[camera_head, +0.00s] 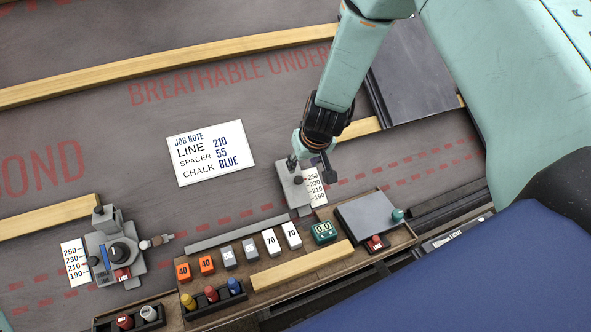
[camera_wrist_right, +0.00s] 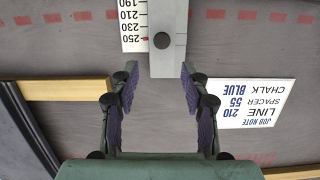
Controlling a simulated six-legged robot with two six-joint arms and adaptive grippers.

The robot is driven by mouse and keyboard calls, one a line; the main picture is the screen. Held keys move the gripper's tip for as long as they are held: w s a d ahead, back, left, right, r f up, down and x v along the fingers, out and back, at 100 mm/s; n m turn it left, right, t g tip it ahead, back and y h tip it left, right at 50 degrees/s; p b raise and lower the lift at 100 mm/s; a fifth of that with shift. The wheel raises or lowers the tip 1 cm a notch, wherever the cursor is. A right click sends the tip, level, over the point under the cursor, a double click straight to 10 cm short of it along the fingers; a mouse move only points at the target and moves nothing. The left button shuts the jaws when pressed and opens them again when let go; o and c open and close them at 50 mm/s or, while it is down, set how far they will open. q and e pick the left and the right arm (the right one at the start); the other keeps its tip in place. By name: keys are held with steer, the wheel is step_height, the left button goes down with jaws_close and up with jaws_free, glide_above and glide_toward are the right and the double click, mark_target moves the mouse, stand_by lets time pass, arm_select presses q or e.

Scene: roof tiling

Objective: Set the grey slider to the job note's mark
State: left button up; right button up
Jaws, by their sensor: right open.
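The grey slider (camera_head: 290,188) lies on the roof membrane beside a white scale (camera_head: 315,189) marked 250, 230, 210 and 190. In the right wrist view, the grey slider (camera_wrist_right: 168,58) has a dark round knob (camera_wrist_right: 162,40) level with about 250 on the scale (camera_wrist_right: 133,22). The job note (camera_head: 210,152) reads line 210, spacer 55, chalk blue; it also shows in the right wrist view (camera_wrist_right: 255,103). My right gripper (camera_head: 310,163) is open and empty at the slider's end. In the right wrist view its fingers (camera_wrist_right: 158,90) stand apart, with the slider's end between their tips. My left gripper is out of view.
A second device (camera_head: 112,250) with its own scale (camera_head: 75,262) stands at the lower left. A wooden tray (camera_head: 330,262) holds numbered spacers, chalks and a green 0.0 display (camera_head: 324,232). Wooden battens (camera_head: 170,62) cross the roof. The membrane around the note is clear.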

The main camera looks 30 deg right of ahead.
mark_target(299, 179)
steer(key=b+x, duration=0.1)
steer(key=x, duration=0.2)
steer(key=s+b+x, duration=0.1)
steer(key=b+x, duration=0.1)
steer(key=shift+w+a+f, duration=0.1)
steer(key=shift+a+f, duration=0.1)
steer(key=shift+f, duration=0.35)
steer(key=shift+w+f, duration=0.1)
steer(key=shift+f, duration=0.25)
steer(key=shift+f+b, duration=0.15)
steer(key=shift+b, duration=0.2)
steer(key=shift+w+f, duration=0.2)
steer(key=shift+w, duration=0.05)
steer(key=shift+s+r, duration=0.15)
steer(key=c, duration=0.4)
jaws_close()
